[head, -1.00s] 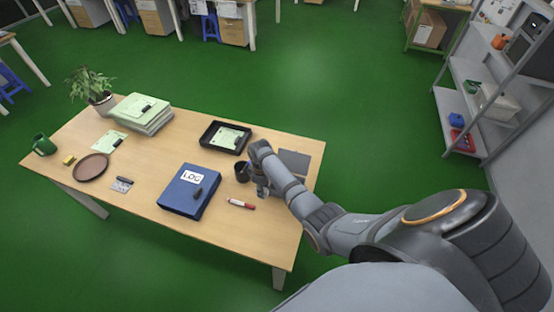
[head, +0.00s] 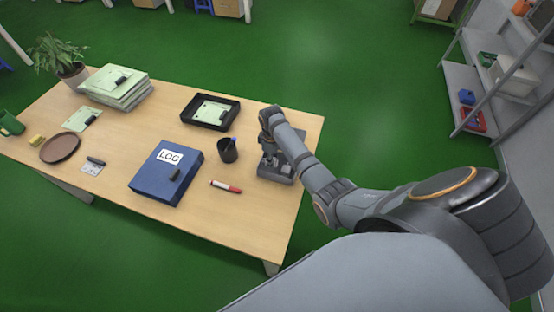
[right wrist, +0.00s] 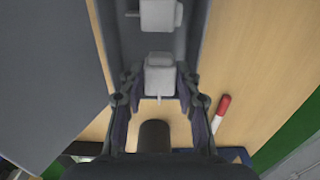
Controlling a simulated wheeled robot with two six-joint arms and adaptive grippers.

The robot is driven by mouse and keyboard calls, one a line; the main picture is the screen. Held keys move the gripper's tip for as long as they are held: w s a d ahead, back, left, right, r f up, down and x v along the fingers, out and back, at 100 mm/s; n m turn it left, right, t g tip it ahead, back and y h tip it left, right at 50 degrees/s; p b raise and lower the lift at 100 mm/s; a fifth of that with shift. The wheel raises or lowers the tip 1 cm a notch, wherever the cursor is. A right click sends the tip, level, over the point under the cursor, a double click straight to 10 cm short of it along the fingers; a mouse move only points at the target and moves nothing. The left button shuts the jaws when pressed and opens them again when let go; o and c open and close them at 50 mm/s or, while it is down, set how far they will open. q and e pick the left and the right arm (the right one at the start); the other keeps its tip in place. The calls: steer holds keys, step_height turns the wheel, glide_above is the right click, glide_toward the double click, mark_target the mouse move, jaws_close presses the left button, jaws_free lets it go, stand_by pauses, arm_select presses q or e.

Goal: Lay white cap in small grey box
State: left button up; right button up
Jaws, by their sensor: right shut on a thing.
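The small grey box (right wrist: 192,40) lies under my right gripper, with one white cap (right wrist: 158,15) visible at its far part in the right wrist view. Another white cap (right wrist: 159,76) is between the fingers of my right gripper (right wrist: 161,104), which is shut on it. This held cap is over the near part of the box; I cannot tell whether it touches the floor. In the head view the grey box (head: 288,180) is partly hidden by my right gripper (head: 272,160). My left gripper is not in view.
A red and white marker (head: 226,187), a dark pen cup (head: 228,153) and a blue LOG binder (head: 150,181) lie left of the box. A black tray (head: 188,116) with a green sheet stands behind. The table's right edge is close to the box.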

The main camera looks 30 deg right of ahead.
mark_target(275, 163)
steer(key=shift+d+f+b, duration=0.25)
steer(key=shift+f+b, duration=0.35)
steer(key=shift+b, duration=0.2)
steer(key=f+b, duration=0.3)
steer(key=shift+w+d, duration=0.1)
steer(key=shift+d, duration=0.2)
steer(key=shift+w+a+r, duration=0.1)
steer(key=shift+w+a, duration=0.05)
steer(key=shift+c, duration=0.3)
steer(key=o, duration=0.9)
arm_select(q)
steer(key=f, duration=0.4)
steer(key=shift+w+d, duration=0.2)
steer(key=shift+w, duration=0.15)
